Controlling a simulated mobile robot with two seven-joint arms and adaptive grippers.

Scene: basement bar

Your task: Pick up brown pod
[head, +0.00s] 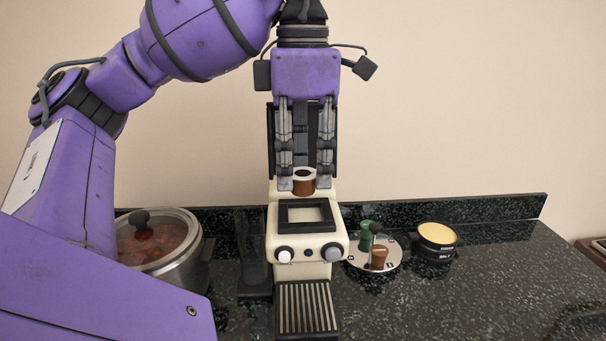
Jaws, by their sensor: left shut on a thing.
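My left gripper (304,184) points straight down above the coffee machine and is shut on a brown pod (304,187). The held pod has a pale rim and a dark centre, and sits between the fingertips at the back of the cream coffee machine (338,243). I cannot tell whether it touches the machine. Another brown pod (379,258) stands on a round silver tray (357,263) to the right of the machine. My right gripper is not in view.
A green pod (365,232) and a dark item also stand on the tray. A black bowl with yellow contents (437,242) is farther right. A lidded pot (165,250) stands left, behind my arm. The dark speckled counter (450,305) is clear at front right.

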